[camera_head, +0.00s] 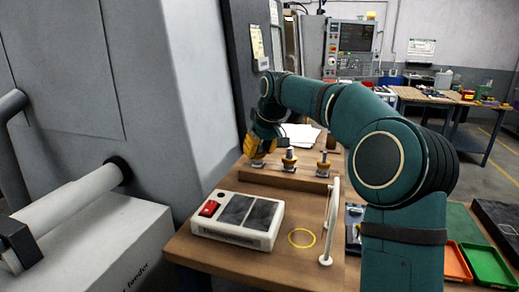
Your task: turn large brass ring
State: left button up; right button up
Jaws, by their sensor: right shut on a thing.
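My right arm reaches in from the right, and its gripper (257,143) is at the far left end of a wooden rack (285,180). It is shut on a yellow-orange piece (255,148), partly covered by the gripper; I cannot tell its full shape. Two similar pieces with dark and yellow-orange bodies, a middle one (289,160) and a right one (323,165), stand upright on the rack. A thin yellow ring outline (302,238) lies flat on the wooden bench (225,262); I cannot tell whether it is a ring or a marking. My left gripper is not in view.
A white box with a red switch and dark panels (238,219) sits on the bench. A white upright handle (332,222) stands right of the yellow outline. Orange (457,262) and green (487,265) trays lie at right. A tall grey machine (165,90) walls off the left.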

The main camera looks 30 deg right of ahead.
jog(key=shift+m, duration=0.3)
jog(key=m, duration=0.1)
jog(key=m+h+p, duration=0.1)
jog(key=m+p, duration=0.1)
jog(key=m, duration=0.1)
jog(key=shift+a+h, duration=0.25)
jog(key=shift+h, duration=0.15)
jog(key=shift+w+m+g+h+p, duration=0.1)
jog(key=shift+m+g+h+p, duration=0.4)
jog(key=shift+m, duration=1)
jog(key=o, duration=1.3)
jog(key=v, duration=1.2)
